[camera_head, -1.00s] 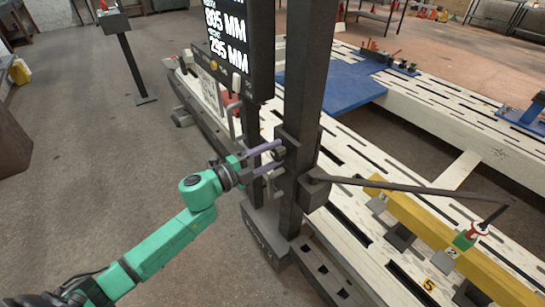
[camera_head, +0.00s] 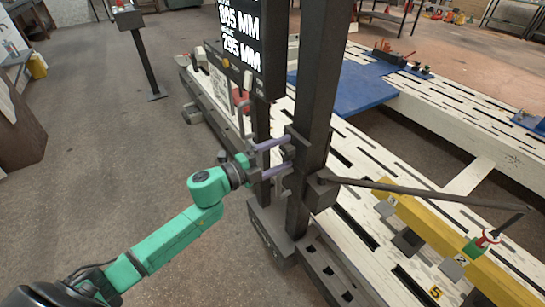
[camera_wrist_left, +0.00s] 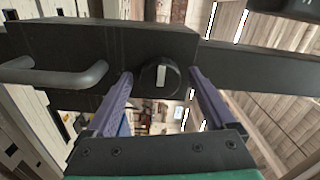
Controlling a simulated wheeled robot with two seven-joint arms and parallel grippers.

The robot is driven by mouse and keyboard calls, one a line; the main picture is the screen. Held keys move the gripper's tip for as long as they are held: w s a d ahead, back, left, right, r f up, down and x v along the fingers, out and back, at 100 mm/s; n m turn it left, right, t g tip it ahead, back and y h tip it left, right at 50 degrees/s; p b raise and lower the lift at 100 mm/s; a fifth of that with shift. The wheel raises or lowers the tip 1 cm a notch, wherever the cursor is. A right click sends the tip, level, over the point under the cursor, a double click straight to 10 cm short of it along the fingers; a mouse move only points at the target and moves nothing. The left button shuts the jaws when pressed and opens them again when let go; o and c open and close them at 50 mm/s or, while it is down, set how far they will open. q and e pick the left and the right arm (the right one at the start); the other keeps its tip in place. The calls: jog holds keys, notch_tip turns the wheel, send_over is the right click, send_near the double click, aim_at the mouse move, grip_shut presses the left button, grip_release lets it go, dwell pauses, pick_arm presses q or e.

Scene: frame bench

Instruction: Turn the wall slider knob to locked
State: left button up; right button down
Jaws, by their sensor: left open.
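The slider knob (camera_wrist_left: 160,78) is a round black knob with a pale upright pointer mark, on the dark slider block (camera_wrist_left: 115,42) in the left wrist view. In the head view the block sits on the dark upright post (camera_head: 313,110). My left gripper (camera_wrist_left: 162,76) is open, its two purple fingers on either side of the knob with gaps visible. In the head view the same gripper (camera_head: 290,152) reaches the block from the left. The knob itself is hard to make out there. My right gripper is not in view.
A dark bar handle (camera_wrist_left: 60,75) projects left of the knob. A long dark rod (camera_head: 430,191) extends right over the pale slotted bench (camera_head: 375,150).

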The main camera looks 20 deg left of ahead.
pick_arm(q)
jog(key=b+v, duration=0.1)
jog(key=v, duration=1.3)
jog(key=shift+s+b, duration=0.25)
jog(key=shift+b, duration=0.1)
jog(key=shift+a, duration=0.1)
jog(key=s+a+f+n+y+p, duration=0.1)
jog(key=a+f+n+y, duration=0.35)
jog(key=f, duration=0.45)
jog(key=s+a+f+n+g+y+p, duration=0.1)
jog(key=a+f+n+y, duration=0.2)
jog(key=a+f+n, duration=0.45)
jog(key=s+a+f+n+y+p, duration=0.1)
jog(key=a+f+n+y, duration=0.2)
jog(key=f, duration=0.8)
jog(key=s+d+f+n+g+y, duration=0.1)
jog(key=s+d+f+n+g, duration=0.15)
jog(key=s+f, duration=0.55)
jog(key=s+d+f+n+g+y, duration=0.15)
jog(key=s+f+g, duration=0.25)
jog(key=s+f, duration=0.45)
jog(key=s+d+f+n+g, duration=0.1)
jog(key=s+d+f+g, duration=0.1)
jog(key=s, duration=0.4)
jog(key=s+d+f+n+g+h+p, duration=0.1)
jog(key=s+d+f+g, duration=0.2)
jog(key=s+d+f, duration=0.2)
jog(key=shift+s+d+f+p, duration=0.35)
jog(key=shift+s+d, duration=0.25)
jog(key=shift+s, duration=0.1)
